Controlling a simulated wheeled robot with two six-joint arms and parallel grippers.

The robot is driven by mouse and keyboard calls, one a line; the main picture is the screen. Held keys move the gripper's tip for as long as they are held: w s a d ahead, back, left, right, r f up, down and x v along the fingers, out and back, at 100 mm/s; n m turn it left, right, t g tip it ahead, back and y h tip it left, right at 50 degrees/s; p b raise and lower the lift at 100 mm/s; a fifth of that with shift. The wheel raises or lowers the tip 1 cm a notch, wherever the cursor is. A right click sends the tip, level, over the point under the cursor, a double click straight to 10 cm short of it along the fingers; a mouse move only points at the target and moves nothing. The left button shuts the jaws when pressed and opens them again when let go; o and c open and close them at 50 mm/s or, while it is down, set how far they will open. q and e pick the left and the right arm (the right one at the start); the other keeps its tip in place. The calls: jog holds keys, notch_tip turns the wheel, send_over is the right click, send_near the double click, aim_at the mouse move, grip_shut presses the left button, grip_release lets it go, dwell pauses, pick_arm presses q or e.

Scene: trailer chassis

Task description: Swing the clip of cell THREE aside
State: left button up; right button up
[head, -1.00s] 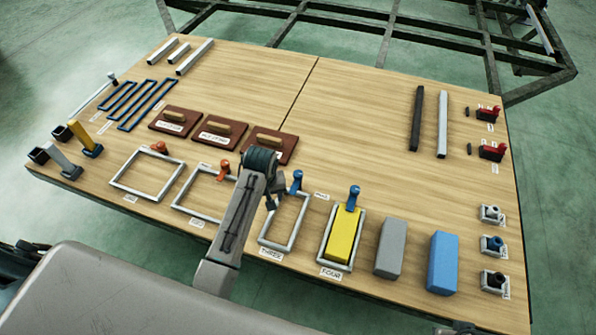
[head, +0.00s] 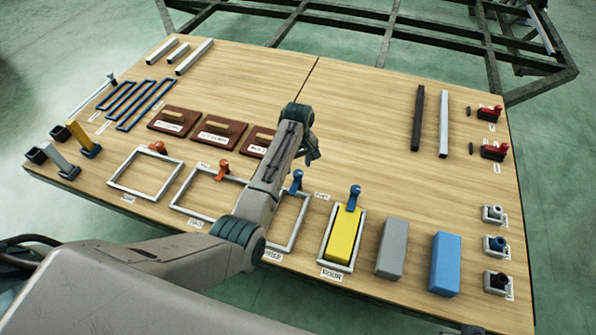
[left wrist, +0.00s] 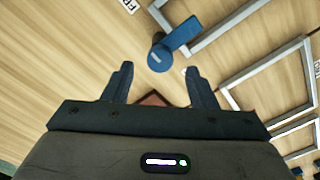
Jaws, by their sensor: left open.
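The blue clip of cell THREE (head: 297,180) stands at the far edge of the pale frame of cell THREE (head: 301,222). In the left wrist view the clip (left wrist: 182,34) has its round pivot outside the frame and its arm reaching over the frame's edge (left wrist: 222,30). My left gripper (head: 312,160) is above the table, just beyond the clip in the head view. In the left wrist view its open fingers (left wrist: 158,68) are spread with the clip's pivot showing between and beyond the tips. Nothing is between them. My forearm hides part of cell THREE. My right gripper is out of view.
Cell FOUR holds a yellow block (head: 343,237) under another blue clip (head: 354,196). A grey block (head: 391,248) and a blue block (head: 445,262) stand to its right. Brown handled boards (head: 220,132) lie left of my gripper. The table's middle is clear.

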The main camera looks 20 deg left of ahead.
aim_at(298, 173)
pick_arm(q)
jog(key=shift+f, duration=1.75)
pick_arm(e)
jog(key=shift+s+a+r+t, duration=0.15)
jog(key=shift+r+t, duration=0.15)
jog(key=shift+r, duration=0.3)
pick_arm(q)
jog(key=c, duration=1)
jog(key=shift+o, duration=0.2)
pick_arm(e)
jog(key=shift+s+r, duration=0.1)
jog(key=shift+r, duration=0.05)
